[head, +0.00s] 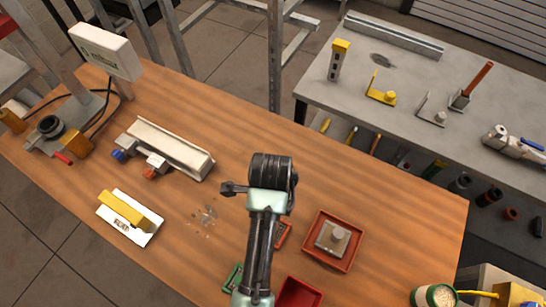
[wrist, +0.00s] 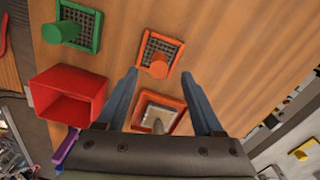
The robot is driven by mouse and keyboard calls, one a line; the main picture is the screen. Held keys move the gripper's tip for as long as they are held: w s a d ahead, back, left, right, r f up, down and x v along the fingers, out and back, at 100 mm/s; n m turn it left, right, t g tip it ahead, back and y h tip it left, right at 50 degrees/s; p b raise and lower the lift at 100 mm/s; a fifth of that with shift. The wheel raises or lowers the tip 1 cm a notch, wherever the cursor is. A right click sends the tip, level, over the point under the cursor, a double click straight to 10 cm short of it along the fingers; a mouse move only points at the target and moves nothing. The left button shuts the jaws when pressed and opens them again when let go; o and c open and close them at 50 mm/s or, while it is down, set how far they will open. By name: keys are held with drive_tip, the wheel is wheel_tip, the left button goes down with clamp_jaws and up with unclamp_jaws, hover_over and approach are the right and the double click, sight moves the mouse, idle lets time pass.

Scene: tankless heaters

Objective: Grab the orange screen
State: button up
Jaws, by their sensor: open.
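The orange screen (wrist: 160,50) is a small square frame with a dark mesh and a round orange knob. It lies flat on the wooden table in the wrist view, ahead of my gripper (wrist: 160,73) and between the lines of its two fingers. My gripper is open, with nothing held between the blue-grey fingers. In the head view only part of the orange screen (head: 284,234) shows, just right of my arm, which hides the rest. I cannot tell the exact height of the fingertips above it.
A green screen (wrist: 80,27) lies to the left in the wrist view, with a red bin (wrist: 68,95) below it. A red tray (head: 333,262) holding a grey metal part stands right of my arm. The wooden table (head: 390,195) is clear farther right.

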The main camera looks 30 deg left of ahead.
drive_tip(key=shift+w+f, duration=0.1)
drive_tip(key=shift+f, duration=0.7)
drive_tip(key=f, duration=0.2)
drive_tip(key=f+p, duration=0.1)
drive_tip(key=f, duration=0.1)
drive_tip(key=shift+s+d, duration=0.15)
drive_tip(key=shift+s, duration=0.05)
drive_tip(key=shift+f, duration=0.6)
clamp_jaws()
